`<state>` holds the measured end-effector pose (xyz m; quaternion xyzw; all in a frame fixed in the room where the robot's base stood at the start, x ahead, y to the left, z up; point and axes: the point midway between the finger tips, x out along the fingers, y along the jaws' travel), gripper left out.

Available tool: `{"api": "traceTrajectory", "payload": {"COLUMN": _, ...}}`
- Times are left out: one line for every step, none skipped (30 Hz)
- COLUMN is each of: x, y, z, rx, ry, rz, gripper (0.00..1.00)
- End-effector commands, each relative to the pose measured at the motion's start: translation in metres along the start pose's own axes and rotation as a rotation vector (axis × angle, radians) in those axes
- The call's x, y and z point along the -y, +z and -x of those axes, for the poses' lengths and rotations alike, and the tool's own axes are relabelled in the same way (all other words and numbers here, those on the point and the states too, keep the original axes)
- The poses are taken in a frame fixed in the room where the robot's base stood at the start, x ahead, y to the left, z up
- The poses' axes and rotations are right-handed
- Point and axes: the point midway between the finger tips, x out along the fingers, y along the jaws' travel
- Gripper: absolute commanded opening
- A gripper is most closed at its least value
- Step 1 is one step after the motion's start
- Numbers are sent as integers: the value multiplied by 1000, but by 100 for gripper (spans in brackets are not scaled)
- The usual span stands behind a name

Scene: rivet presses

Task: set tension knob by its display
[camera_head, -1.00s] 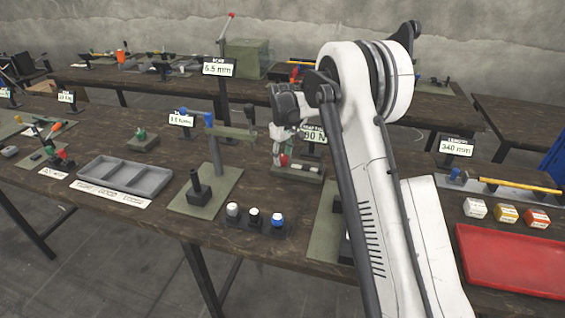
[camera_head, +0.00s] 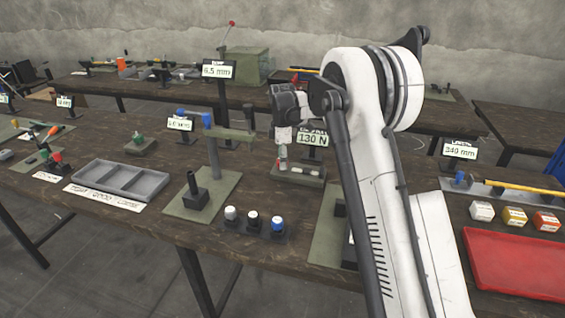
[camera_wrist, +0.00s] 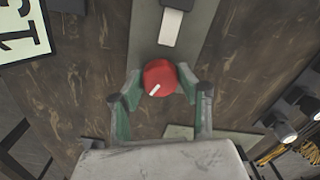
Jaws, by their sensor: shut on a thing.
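The red tension knob (camera_wrist: 159,77) with a white pointer line is on a green base plate (camera_wrist: 205,35) in the wrist view. In the head view its base (camera_head: 300,173) stands on the bench, and the knob is a small red spot at the fingertips. My gripper (camera_wrist: 161,84) has its greenish fingers on both sides of the knob, shut on it. In the head view my gripper (camera_head: 282,163) points down there. The tension display (camera_head: 312,139) behind the knob reads 130 N. Its corner (camera_wrist: 22,30) shows rotated in the wrist view.
To the left are a stand with a green arm (camera_head: 233,134), a grey divided tray (camera_head: 120,180) and several capped pieces (camera_head: 253,219). To the right are small boxes (camera_head: 514,215) and a red tray (camera_head: 515,262). My arm hides part of the bench.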

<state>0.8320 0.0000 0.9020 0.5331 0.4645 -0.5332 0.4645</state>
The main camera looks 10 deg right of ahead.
Motion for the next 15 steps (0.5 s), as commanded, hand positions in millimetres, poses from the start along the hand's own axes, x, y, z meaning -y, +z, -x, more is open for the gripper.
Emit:
{"api": "traceTrajectory", "payload": {"x": 0, "y": 0, "z": 0, "rx": 0, "ry": 1, "rz": 19, "gripper": 8}}
{"api": "traceTrajectory", "payload": {"x": 0, "y": 0, "z": 0, "rx": 0, "ry": 1, "rz": 31, "gripper": 8}}
{"api": "traceTrajectory", "payload": {"x": 0, "y": 0, "z": 0, "rx": 0, "ry": 1, "rz": 44, "gripper": 8}}
{"api": "traceTrajectory", "payload": {"x": 0, "y": 0, "z": 0, "rx": 0, "ry": 1, "rz": 54, "gripper": 8}}
{"api": "traceTrajectory", "payload": {"x": 0, "y": 0, "z": 0, "rx": 0, "ry": 1, "rz": 62, "gripper": 8}}
{"api": "traceTrajectory", "payload": {"x": 0, "y": 0, "z": 0, "rx": 0, "ry": 1, "rz": 70, "gripper": 8}}
{"api": "traceTrajectory", "payload": {"x": 0, "y": 0, "z": 0, "rx": 0, "ry": 1, "rz": 76, "gripper": 8}}
{"api": "traceTrajectory", "payload": {"x": 0, "y": 0, "z": 0, "rx": -1, "ry": 1, "rz": 82, "gripper": 8}}
{"api": "traceTrajectory", "payload": {"x": 0, "y": 0, "z": 1, "rx": -1, "ry": 1, "rz": 87, "gripper": 8}}
{"api": "traceTrajectory", "payload": {"x": 0, "y": 0, "z": 1, "rx": 0, "ry": 1, "rz": 90, "gripper": 8}}
{"api": "traceTrajectory", "payload": {"x": 0, "y": 0, "z": 1, "rx": 0, "ry": 1, "rz": 93, "gripper": 8}}
{"api": "traceTrajectory", "payload": {"x": 0, "y": 0, "z": 1, "rx": 0, "ry": 1, "rz": 95, "gripper": 8}}
{"api": "traceTrajectory", "payload": {"x": 0, "y": 0, "z": 1, "rx": 0, "ry": 1, "rz": 96, "gripper": 8}}
{"api": "traceTrajectory", "payload": {"x": 0, "y": 0, "z": 1, "rx": 0, "ry": 1, "rz": 97, "gripper": 8}}
{"api": "traceTrajectory", "payload": {"x": 0, "y": 0, "z": 1, "rx": 0, "ry": 1, "rz": 97, "gripper": 8}}
